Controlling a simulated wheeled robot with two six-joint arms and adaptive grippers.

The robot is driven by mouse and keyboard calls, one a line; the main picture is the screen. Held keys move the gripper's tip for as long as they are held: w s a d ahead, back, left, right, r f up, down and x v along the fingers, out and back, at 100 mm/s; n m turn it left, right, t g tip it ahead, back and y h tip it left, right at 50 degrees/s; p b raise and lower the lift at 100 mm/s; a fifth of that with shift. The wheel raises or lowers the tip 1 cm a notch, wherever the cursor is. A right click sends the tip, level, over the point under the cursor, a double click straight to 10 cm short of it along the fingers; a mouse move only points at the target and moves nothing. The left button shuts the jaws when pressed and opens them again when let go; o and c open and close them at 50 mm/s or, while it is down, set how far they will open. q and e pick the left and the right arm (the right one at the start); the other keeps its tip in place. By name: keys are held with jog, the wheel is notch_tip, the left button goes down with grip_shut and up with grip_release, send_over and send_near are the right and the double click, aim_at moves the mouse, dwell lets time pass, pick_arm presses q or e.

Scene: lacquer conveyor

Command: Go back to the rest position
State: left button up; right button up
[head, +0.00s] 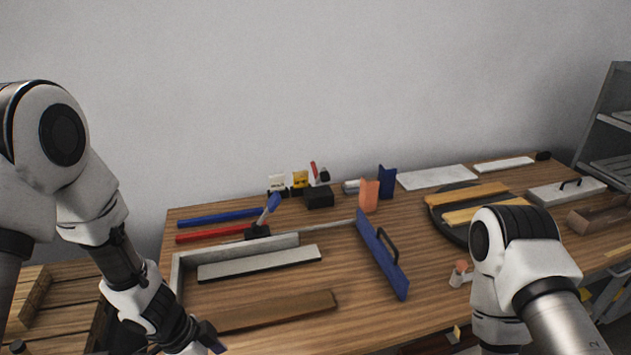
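My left gripper (208,342) is at the bottom edge, at the front left of the wooden workbench (340,265). Only part of it shows, so I cannot tell whether it is open or shut. My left arm hangs down from the upper left. My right arm shows at the lower right, in front of the bench; its gripper is out of view. I see nothing held by either arm in the visible parts.
On the bench are a brown board (270,311), a grey strip (260,262) inside an L-shaped frame, a blue handled board (381,256), a dark round plate (456,228) with wooden strips, and blue (218,217) and red (214,232) bars. A grey shelf (605,130) stands right.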

pick_arm(q)
jog(key=s+f+n+g, duration=0.2)
jog(key=s+f+n, duration=0.7)
jog(key=s+f, duration=0.5)
jog(key=s+a+f+n+t+y, duration=0.1)
jog(key=s+a+n+y, duration=0.1)
jog(key=a+n+y, duration=0.2)
jog(key=a+n, duration=0.2)
jog(key=a, duration=0.1)
jog(key=shift+s+t, duration=0.15)
jog(key=shift+t, duration=0.25)
pick_arm(e)
jog(key=shift+w+f, duration=0.1)
jog(key=shift+w, duration=0.15)
